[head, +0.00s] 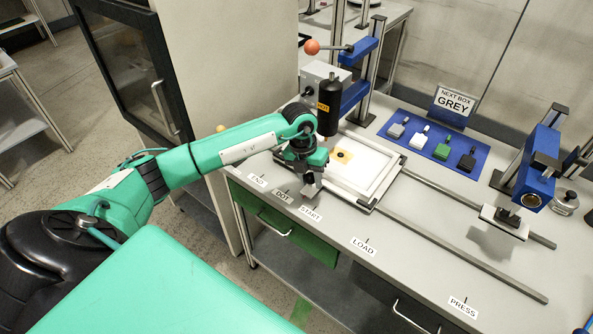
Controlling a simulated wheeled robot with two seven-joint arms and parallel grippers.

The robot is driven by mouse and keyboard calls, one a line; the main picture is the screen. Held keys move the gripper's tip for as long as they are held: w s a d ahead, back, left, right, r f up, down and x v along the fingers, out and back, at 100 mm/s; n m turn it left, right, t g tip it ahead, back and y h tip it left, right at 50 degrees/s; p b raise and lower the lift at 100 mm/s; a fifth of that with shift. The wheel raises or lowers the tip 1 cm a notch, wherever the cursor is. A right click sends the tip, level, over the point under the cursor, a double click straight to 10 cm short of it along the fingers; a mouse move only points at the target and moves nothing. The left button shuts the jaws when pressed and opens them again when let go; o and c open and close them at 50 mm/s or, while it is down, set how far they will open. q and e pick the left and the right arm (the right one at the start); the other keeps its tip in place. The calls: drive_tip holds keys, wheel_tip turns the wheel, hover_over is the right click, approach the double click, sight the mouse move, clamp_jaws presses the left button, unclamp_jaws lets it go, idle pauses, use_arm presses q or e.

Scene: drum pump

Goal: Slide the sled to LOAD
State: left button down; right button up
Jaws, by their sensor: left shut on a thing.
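The sled (383,189) is a light frame with a white panel inside; the panel bears a dark mark on a yellow patch (344,155). It sits on two rails near the left end, behind the DOT label (282,194) and START label (311,214). The LOAD label (362,246) is farther right along the front edge. My left gripper (309,183) points down at the sled's front left part and is shut on it; the fingers hide the exact grip point. My right gripper is not in view.
A black cylinder marked HOT (328,108) hangs close above my left gripper. A small carriage (505,222) sits near a blue press (537,172). A blue tray (402,148) of coloured blocks lies behind.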

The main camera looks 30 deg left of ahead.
use_arm(q)
drive_tip(key=d+b, duration=0.1)
drive_tip(key=d, duration=0.6)
drive_tip(key=s+d, duration=0.1)
drive_tip(key=d, duration=0.6)
drive_tip(key=d+b, duration=0.1)
drive_tip(key=d, duration=0.6)
drive_tip(key=shift+s+r+b, duration=0.1)
drive_tip(key=shift+s+b, duration=0.15)
drive_tip(key=shift+b, duration=0.05)
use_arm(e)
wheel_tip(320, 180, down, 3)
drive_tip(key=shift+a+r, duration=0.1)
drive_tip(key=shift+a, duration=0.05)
use_arm(q)
drive_tip(key=c, duration=1)
unclamp_jaws()
drive_tip(key=shift+c, duration=0.2)
wheel_tip(320, 180, up, 14)
drive_tip(key=a+b, duration=0.2)
drive_tip(key=shift+s+a+f+b, duration=0.2)
drive_tip(key=shift+a+f+b, duration=0.05)
drive_tip(key=shift+a+b, duration=0.1)
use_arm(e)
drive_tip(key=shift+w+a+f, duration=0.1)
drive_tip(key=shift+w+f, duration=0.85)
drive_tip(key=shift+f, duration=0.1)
